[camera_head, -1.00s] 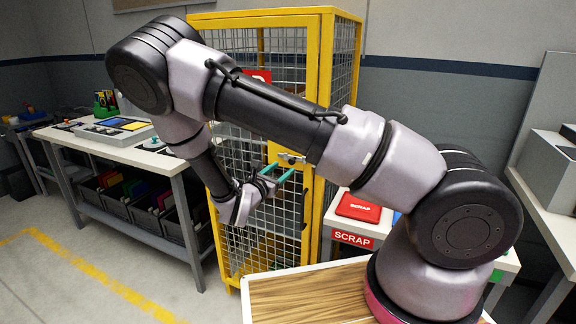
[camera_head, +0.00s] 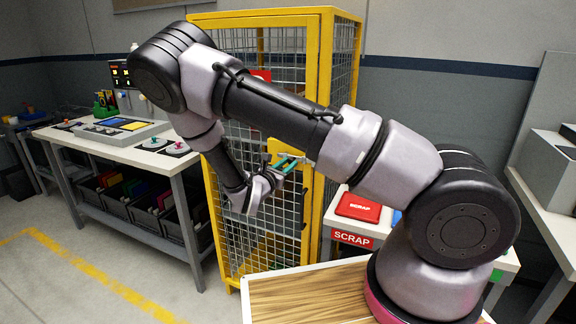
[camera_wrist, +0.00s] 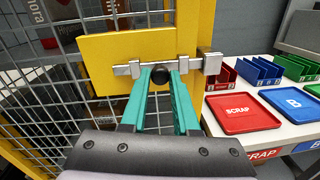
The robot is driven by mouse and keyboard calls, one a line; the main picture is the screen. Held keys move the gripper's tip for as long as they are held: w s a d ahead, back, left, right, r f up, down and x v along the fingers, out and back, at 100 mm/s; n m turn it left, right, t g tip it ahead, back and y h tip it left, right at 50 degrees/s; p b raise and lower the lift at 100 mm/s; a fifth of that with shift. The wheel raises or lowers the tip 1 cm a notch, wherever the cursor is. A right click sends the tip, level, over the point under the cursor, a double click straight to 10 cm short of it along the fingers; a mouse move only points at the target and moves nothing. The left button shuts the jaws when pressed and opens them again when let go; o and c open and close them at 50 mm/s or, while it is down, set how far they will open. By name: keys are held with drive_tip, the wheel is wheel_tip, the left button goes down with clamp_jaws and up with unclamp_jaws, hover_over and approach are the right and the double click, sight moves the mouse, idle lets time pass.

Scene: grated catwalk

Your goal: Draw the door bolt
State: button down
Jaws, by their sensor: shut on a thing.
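The door bolt (camera_wrist: 130,69) is a silver bar lying level in brackets on a yellow plate (camera_wrist: 103,75) of the cage door. Its round black knob (camera_wrist: 159,77) sticks out toward the wrist camera. A silver keeper block (camera_wrist: 212,62) stands at the bar's right end; whether the bar sits inside it I cannot tell. My gripper (camera_wrist: 161,73) has its teal fingers shut on the knob, one on each side. In the head view my gripper (camera_head: 287,163) is at the yellow cage door (camera_head: 222,215), and the fingers mostly hide the bolt there.
The yellow cage post (camera_wrist: 187,45) stands right of the plate. A white bench (camera_wrist: 285,117) with a red scrap tray (camera_wrist: 244,113), a blue tray (camera_wrist: 297,101) and bins is close on the right. A workbench (camera_head: 125,150) stands left of the cage. The floor (camera_head: 80,270) in front is clear.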

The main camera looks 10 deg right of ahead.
drive_tip(key=shift+w+a, duration=0.6)
drive_tip(key=shift+a, duration=0.2)
drive_tip(key=shift+w+a, duration=0.55)
drive_tip(key=shift+a, duration=0.25)
drive_tip(key=c, duration=0.7)
unclamp_jaws()
drive_tip(key=shift+a, duration=0.1)
drive_tip(key=shift+o, duration=0.2)
drive_tip(key=shift+s, duration=0.1)
drive_tip(key=v, duration=1)
drive_tip(key=shift+s+a, duration=0.2)
drive_tip(key=shift+a, duration=0.05)
drive_tip(key=shift+d, duration=0.1)
